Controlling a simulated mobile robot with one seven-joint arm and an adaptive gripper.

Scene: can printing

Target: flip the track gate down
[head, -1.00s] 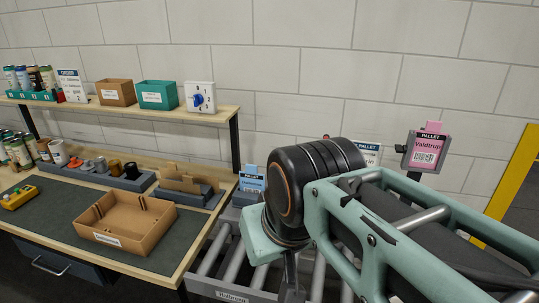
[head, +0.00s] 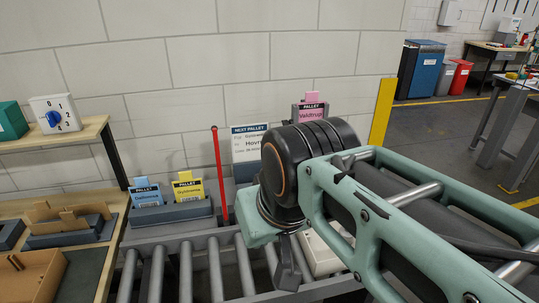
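A thin red bar (head: 219,172), which looks like the track gate, stands nearly upright at the back edge of the roller track (head: 182,268). It has a small round red tip, and its foot is near the rollers. My gripper (head: 288,276) hangs over the track to the right of the bar, apart from it in the picture. My arm's wrist covers most of the gripper, and only a dark finger part shows, so its opening cannot be made out.
Behind the track stand a blue pallet card (head: 147,195), a yellow card (head: 188,190), a white "Next pallet" sign (head: 247,143) and a pink card (head: 312,114). A pale box (head: 321,256) is partly hidden behind my arm.

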